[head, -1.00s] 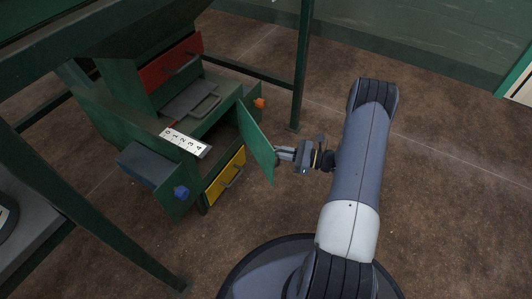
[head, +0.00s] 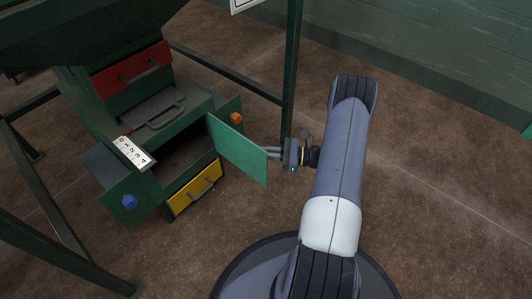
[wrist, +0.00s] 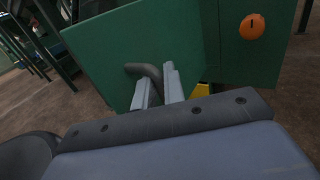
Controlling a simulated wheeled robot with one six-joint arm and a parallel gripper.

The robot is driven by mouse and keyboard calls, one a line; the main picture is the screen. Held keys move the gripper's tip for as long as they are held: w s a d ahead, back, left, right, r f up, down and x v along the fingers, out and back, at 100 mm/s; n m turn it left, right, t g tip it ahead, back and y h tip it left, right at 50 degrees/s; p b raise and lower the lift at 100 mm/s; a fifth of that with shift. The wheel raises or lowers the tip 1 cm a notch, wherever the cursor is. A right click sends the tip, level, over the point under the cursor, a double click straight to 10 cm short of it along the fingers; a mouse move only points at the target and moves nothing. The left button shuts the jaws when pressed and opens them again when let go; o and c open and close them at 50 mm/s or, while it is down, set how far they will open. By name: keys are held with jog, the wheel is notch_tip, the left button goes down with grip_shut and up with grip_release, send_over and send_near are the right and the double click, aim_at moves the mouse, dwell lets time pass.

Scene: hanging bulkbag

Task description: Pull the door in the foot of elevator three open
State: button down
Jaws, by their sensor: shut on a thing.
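The green door (head: 238,150) in the foot of the elevator stands swung out to the right, and the dark opening (head: 190,150) behind it shows. My gripper (head: 272,153) is at the door's outer edge. In the wrist view the door (wrist: 125,50) fills the upper middle, and my gripper (wrist: 160,88) is shut on its dark curved handle (wrist: 146,72). The handle's far part is hidden between the fingers. I cannot read an elevator number in these frames.
A red drawer (head: 132,70) and a grey hatch (head: 158,109) sit above the opening, a yellow drawer (head: 195,188) below. An orange knob (head: 236,117), a blue knob (head: 129,202) and a numbered strip (head: 133,153) are nearby. A green post (head: 291,80) stands behind my gripper. Floor at right is clear.

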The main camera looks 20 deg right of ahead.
jog(key=shift+w, duration=0.15)
jog(key=c, duration=1.6)
grip_release()
jog(key=p+v, duration=0.2)
jog(key=v, duration=0.8)
jog(key=shift+s+d+p, duration=0.25)
jog(key=shift+d+p, duration=0.05)
jog(key=shift+b+x, duration=1.25)
jog(key=shift+x, duration=3.9)
jog(key=shift+d, duration=0.1)
